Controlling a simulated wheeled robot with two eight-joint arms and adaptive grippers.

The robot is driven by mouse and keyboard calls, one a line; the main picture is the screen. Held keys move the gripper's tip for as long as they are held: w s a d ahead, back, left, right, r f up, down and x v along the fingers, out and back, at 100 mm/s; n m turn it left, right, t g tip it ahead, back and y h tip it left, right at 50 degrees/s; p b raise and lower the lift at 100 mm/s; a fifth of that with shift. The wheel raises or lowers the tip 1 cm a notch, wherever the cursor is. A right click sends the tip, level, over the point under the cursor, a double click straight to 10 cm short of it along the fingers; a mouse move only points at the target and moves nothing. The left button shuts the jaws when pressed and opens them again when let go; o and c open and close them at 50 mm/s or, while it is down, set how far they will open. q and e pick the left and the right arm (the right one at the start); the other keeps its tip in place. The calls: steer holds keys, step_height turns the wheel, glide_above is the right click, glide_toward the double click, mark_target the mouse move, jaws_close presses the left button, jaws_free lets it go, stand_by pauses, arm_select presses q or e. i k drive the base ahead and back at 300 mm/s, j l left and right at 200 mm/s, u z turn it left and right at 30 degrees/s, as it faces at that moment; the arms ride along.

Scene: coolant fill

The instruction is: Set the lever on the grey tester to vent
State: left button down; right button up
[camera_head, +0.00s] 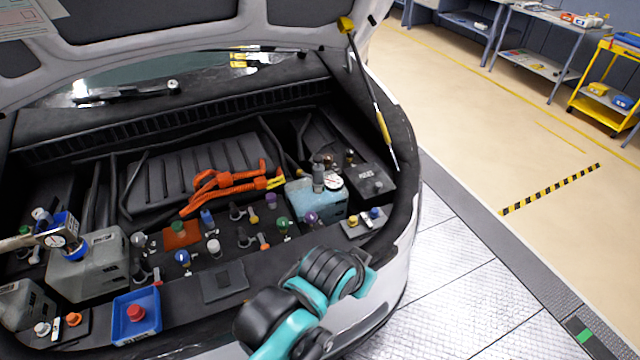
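A small grey tester (318,178) with a round white gauge (333,181) stands upright on the pale blue reservoir (316,203) at the right of the engine bay. Its lever is too small to make out, so I cannot tell its setting. A second tester, blue with a gauge (58,240), sits on the whitish reservoir (90,268) at the left. A teal and black arm of mine reaches in from the bottom middle, in front of and below the pale blue reservoir and apart from it.
Orange cables (232,183) lie left of the grey tester. A black box (371,183) and the yellow-black hood strut (375,105) are to its right. Several coloured caps crowd the bay. A blue tray (136,318) with a red cap sits at the front left. The raised hood overhangs the back.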

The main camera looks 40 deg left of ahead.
mark_target(299, 173)
steer(key=k+l+u, duration=0.1)
steer(key=u, duration=0.3)
steer(key=k+l+u, duration=0.15)
steer(key=u, duration=0.25)
steer(key=i+u, duration=0.1)
steer(key=u, duration=0.4)
steer(key=i, duration=0.2)
steer(key=k+j, duration=0.35)
steer(key=i+l, duration=0.3)
steer(key=i, duration=0.05)
